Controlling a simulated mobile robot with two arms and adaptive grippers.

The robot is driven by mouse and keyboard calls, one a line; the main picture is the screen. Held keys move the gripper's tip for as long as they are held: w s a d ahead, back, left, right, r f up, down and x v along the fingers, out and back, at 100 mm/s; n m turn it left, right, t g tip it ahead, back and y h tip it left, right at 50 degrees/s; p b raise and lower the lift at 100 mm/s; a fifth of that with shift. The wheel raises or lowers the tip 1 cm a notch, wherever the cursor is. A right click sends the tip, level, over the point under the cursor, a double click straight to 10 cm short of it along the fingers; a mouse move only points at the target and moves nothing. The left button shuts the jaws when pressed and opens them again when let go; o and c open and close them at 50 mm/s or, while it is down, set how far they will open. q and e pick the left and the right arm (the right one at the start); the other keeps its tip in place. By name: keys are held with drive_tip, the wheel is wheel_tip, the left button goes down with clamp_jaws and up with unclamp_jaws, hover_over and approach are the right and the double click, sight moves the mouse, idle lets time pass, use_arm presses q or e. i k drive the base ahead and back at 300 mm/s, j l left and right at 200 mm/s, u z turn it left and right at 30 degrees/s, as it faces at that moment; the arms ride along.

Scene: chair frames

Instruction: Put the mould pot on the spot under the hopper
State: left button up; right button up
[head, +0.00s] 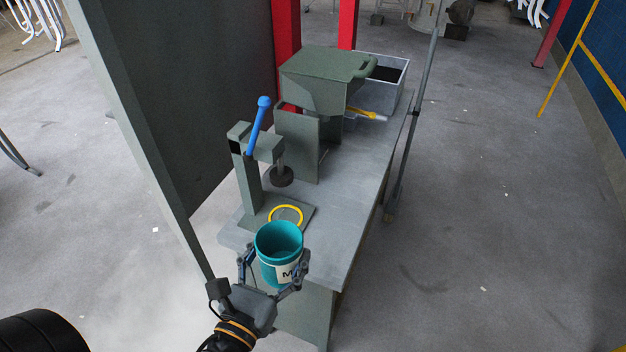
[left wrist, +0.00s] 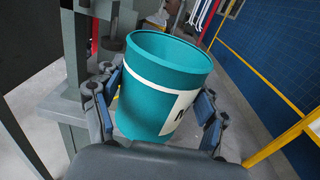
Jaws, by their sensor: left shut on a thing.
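The mould pot (head: 279,243) is a teal, open-topped cup with a white label. My left gripper (head: 273,266) is shut on it, one finger on each side, and holds it roughly upright at the near end of the bench. In the left wrist view the pot (left wrist: 162,85) sits between the blue finger pads, looking tilted. The hopper (head: 315,82) is a grey-green box with a sloped front, on a stand farther back on the bench. The spot under it is not clearly visible. My right gripper is not in view.
A press with a blue lever (head: 258,125) stands on the bench (head: 352,190), between pot and hopper. A yellow ring (head: 286,206) marks its base plate. A grey bin (head: 395,72) and yellow-handled tool (head: 367,113) lie behind. A tall dark panel (head: 185,90) stands left; a pole (head: 410,120) stands right.

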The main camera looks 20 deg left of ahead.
sight(323, 162)
drive_tip(key=k+u, duration=0.45)
drive_tip(key=k+j+u, duration=0.2)
drive_tip(key=u, duration=0.25)
drive_tip(key=l+u, duration=0.1)
drive_tip(key=u, duration=1.8)
drive_tip(key=l, duration=0.6)
drive_tip(key=k+l+u, duration=0.1)
drive_tip(key=l, duration=0.5)
drive_tip(key=k+l, duration=0.1)
drive_tip(key=l, duration=0.5)
drive_tip(key=l+u, duration=0.1)
drive_tip(key=l, duration=0.5)
drive_tip(key=k+l, duration=0.1)
drive_tip(key=l, duration=0.5)
drive_tip(key=k+l, duration=0.1)
drive_tip(key=l, duration=0.45)
drive_tip(key=k+l, duration=0.1)
drive_tip(key=l, duration=0.5)
drive_tip(key=k+l, duration=0.1)
drive_tip(key=l, duration=0.45)
drive_tip(key=k+l, duration=0.1)
drive_tip(key=l, duration=0.5)
drive_tip(key=k+l, duration=0.1)
drive_tip(key=l, duration=0.45)
drive_tip(key=k+l, duration=0.1)
drive_tip(key=l, duration=0.5)
